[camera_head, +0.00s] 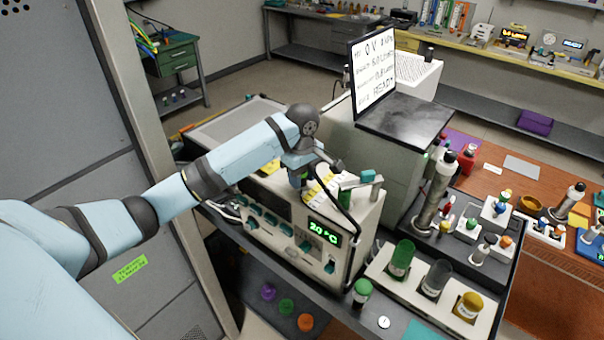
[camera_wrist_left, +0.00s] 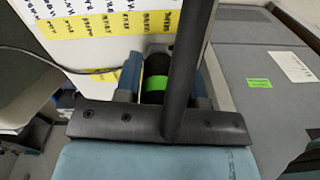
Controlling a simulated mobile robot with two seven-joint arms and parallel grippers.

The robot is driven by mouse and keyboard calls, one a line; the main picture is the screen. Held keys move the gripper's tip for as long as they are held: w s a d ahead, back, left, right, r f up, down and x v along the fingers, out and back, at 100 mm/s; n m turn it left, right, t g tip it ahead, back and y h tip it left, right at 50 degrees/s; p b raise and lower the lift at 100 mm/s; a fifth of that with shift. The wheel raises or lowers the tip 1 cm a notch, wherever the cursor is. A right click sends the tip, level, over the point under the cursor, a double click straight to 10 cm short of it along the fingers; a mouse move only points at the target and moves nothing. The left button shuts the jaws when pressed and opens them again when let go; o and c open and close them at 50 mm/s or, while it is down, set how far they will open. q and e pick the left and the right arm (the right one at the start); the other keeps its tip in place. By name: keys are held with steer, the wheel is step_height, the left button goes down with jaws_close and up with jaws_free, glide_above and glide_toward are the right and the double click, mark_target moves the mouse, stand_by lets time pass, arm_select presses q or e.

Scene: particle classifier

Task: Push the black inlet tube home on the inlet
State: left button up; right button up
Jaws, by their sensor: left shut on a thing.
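My left gripper (camera_head: 306,178) is over the top of the cream instrument (camera_head: 330,268) with the green 20 °C display. In the left wrist view its two blue fingers (camera_wrist_left: 161,78) are shut on a black tube end with a green band (camera_wrist_left: 155,88). A black tube (camera_head: 353,232) runs from beside the gripper over the instrument's front edge and down its right side. The inlet is hidden behind the gripper and wrist, so I cannot tell whether the tube end touches it or how far on it sits. My right gripper is not in view.
A green cylinder (camera_head: 346,187) and a teal-topped fitting (camera_head: 369,177) stand right of the gripper on the instrument. A screen (camera_head: 373,72) stands behind. A white rack with coloured cups (camera_head: 385,284) is at front right. A tall grey cabinet (camera_head: 75,130) is at left.

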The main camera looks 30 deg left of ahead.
arm_select(q)
steer(key=shift+f, duration=0.3)
steer(key=o, duration=1)
step_height(320, 180, up, 14)
steer(key=shift+f, duration=0.1)
